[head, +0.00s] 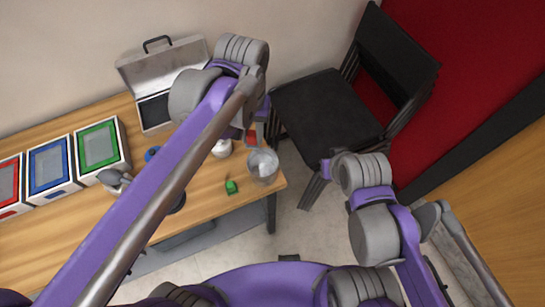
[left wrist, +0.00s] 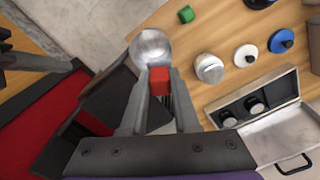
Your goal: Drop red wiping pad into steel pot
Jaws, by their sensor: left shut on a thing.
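The red wiping pad (left wrist: 159,82) is between the fingers of my left gripper (left wrist: 162,88), which is shut on it. In the head view a bit of the red pad (head: 251,138) shows below my left wrist, and my left gripper is mostly hidden there by the arm. The steel pot (head: 263,166) stands at the right end of the wooden table. In the left wrist view the round, shiny steel pot (left wrist: 151,46) appears just beyond the fingertips, and the pad's image is next to its near rim. The height gap between them is unclear.
A green block (head: 231,187) and a white jar (head: 222,148) stand near the pot. An open metal case (head: 163,110) and framed boxes (head: 98,147) are farther left. A black chair (head: 325,115) stands beyond the table's right end.

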